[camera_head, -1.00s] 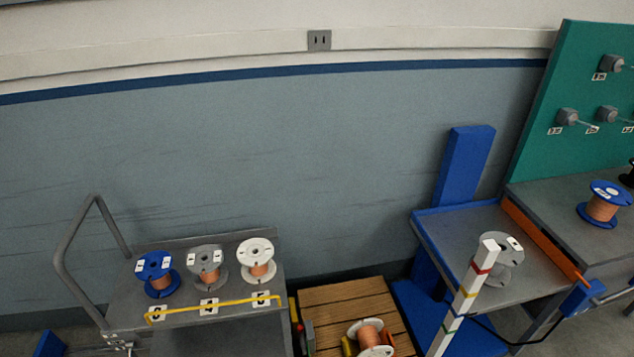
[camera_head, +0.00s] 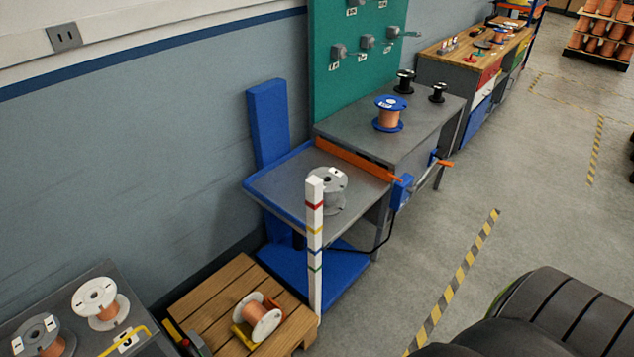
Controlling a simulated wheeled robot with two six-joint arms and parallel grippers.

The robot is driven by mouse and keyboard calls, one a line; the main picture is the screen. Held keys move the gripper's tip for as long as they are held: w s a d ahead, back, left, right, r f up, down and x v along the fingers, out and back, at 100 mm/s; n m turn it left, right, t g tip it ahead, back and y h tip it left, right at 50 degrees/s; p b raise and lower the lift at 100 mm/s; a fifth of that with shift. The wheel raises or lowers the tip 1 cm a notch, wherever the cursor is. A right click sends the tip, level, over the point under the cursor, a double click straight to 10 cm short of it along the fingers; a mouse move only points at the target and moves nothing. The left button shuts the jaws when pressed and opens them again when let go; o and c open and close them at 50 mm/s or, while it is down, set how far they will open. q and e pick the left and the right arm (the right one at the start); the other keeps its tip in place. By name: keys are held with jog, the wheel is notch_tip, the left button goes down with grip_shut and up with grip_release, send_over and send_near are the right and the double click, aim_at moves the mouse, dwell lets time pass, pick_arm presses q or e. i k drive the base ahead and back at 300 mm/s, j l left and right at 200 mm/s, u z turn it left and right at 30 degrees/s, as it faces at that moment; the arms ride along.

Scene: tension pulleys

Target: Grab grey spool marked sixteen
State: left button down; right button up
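A grey spool (camera_head: 44,338) wound with copper wire stands on the grey cart at the lower left, partly cut off by the frame edge. Another grey spool (camera_head: 328,192) stands on the blue-edged lift table, partly behind a white striped post; little or no copper shows on it. Both have small white labels on top, but the numbers are too small to read. Neither of my grippers is in view.
A white spool (camera_head: 101,304) stands on the cart. Another lies on a wooden pallet (camera_head: 212,294). The striped post (camera_head: 315,245) stands before the lift table (camera_head: 275,187). A grey bench (camera_head: 345,122) holds a blue spool (camera_head: 390,114) and black spools. Open floor lies right.

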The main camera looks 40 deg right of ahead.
aim_at(334, 180)
jog(key=l+u, duration=0.35)
jog(key=l, duration=2.85)
